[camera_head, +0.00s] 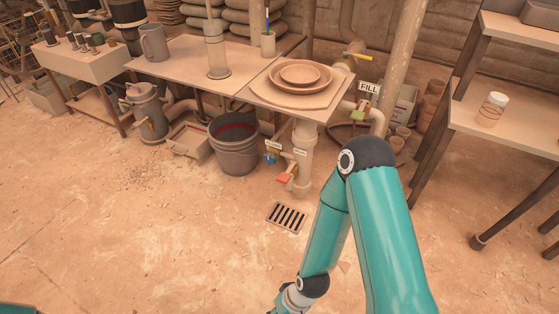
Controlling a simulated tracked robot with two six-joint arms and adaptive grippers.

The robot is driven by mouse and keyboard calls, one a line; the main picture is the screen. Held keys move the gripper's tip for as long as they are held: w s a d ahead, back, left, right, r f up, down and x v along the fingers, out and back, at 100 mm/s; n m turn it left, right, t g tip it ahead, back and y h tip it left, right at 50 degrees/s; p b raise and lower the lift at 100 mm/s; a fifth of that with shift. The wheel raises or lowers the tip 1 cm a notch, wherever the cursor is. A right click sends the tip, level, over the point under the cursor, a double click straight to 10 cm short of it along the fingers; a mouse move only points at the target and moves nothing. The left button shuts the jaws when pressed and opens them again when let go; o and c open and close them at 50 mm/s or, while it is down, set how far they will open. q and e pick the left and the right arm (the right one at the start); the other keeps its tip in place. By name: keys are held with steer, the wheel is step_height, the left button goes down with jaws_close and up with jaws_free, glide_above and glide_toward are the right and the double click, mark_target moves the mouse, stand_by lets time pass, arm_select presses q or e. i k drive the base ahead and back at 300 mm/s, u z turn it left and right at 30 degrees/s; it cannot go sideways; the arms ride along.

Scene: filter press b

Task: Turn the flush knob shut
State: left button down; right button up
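Several valve handles show on the pipework below and beside the middle table. A small blue knob (270,158) sits low, just right of the grey bucket, under a small label too small to read. A red handle (285,178) is just right of it and lower, on a pale vertical pipe (303,160). I cannot read which one is marked flush, nor tell whether it is open or shut. My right arm bends down through the lower middle, and its gripper is below the picture edge. My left gripper is out of view.
A grey bucket (234,143) stands left of the blue knob. A floor grate (286,217) lies in front of the pipe. A FILL sign (369,87) is farther right, with a yellow lever (356,57) above it. Shelving (510,125) stands right. The floor at left front is clear.

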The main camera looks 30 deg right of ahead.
mark_target(270, 158)
steer(key=i, duration=1)
steer(key=z, duration=0.05)
